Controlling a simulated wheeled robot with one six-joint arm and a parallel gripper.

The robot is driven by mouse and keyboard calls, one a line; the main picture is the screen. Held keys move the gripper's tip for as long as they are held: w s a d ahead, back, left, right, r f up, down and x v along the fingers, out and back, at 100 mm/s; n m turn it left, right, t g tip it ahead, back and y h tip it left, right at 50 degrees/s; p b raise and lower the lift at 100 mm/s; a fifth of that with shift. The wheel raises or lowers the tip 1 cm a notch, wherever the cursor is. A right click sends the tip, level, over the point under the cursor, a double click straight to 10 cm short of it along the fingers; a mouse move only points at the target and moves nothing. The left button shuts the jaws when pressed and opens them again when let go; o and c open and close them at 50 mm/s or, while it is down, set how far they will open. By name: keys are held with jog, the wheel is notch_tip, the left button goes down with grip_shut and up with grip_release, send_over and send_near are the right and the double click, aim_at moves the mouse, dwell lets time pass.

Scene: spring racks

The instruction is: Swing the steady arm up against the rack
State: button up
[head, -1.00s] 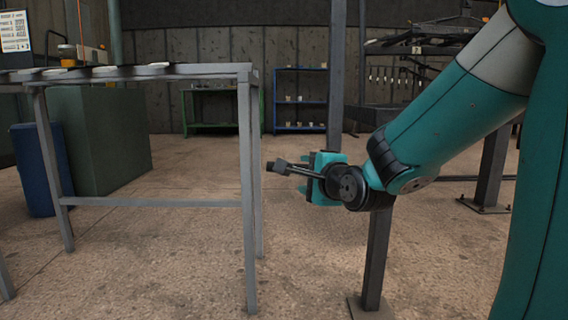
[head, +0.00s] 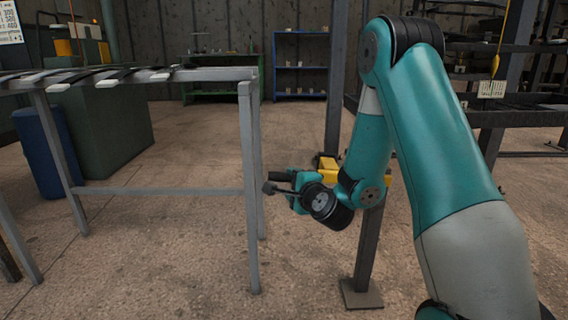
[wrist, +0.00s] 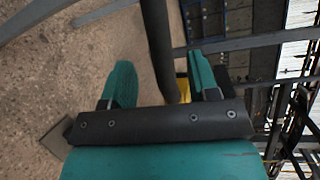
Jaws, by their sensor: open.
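My gripper (head: 298,188) is beside the upright steel post (head: 337,75), left of it in the head view. In the wrist view, its two teal fingers (wrist: 161,82) are spread apart. A dark round bar (wrist: 156,40) runs down between them, with a finger on each side; I see no clear contact. A yellow piece (wrist: 182,82) shows behind the bar's lower end. A yellow bracket (head: 345,172) is at the post in the head view, partly hidden by my arm. The bar looks like the steady arm, but its joint to the bracket is hidden.
A grey steel rack table (head: 160,191) with flat bars on top stands close left of my gripper. Dark racks (head: 515,118) stand at the right. A blue bin (head: 45,150) is at far left. Floor between table and post is open.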

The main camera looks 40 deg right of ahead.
aim_at(287, 176)
jog(key=p+x, duration=0.4)
jog(key=p, duration=0.1)
jog(key=shift+w+d+r, duration=0.15)
jog(key=shift+w+r, duration=0.1)
jog(key=shift+w, duration=0.05)
jog(key=shift+w+d+f+p, duration=0.1)
jog(key=shift+w+f+p, duration=0.35)
jog(key=shift+w+p, duration=0.3)
grip_shut()
